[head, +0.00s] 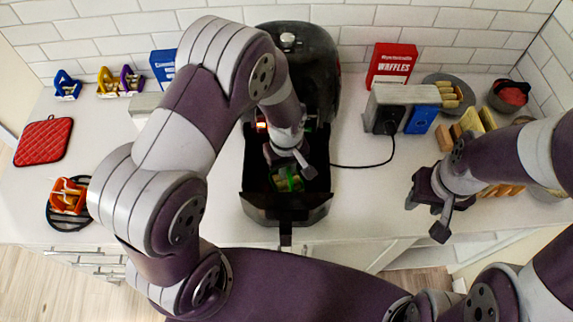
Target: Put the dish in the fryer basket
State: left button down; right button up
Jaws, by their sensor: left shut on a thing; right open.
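The black air fryer (318,50) stands at the back middle of the counter. Its fryer basket (262,208) is pulled out toward me, handle at the front. My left gripper (289,167) reaches down into the basket and is shut on a small green and yellowish item, which I take for the dish (287,181). The gripper hides part of the dish, and I cannot tell whether it touches the basket floor. My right gripper (425,214) is open and empty, over the counter's front edge at the right.
A grey toaster (400,97), a red waffles box (391,64) and a blue box (421,119) stand right of the fryer. A power cord (358,166) crosses the counter.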

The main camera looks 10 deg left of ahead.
pick_arm(q)
jog(key=shift+f, duration=0.1)
jog(key=c, duration=1.1)
grip_release()
jog(key=shift+c, duration=0.2)
notch_tip(320, 180, up, 12)
jog(key=b, duration=0.3)
jog(key=s+a+f+m+t, duration=0.1)
jog(key=s+a+m, duration=0.6)
jog(key=s, duration=0.1)
jog(key=shift+s+a, duration=0.15)
jog(key=shift+s, duration=0.2)
jog(key=shift+w, duration=0.1)
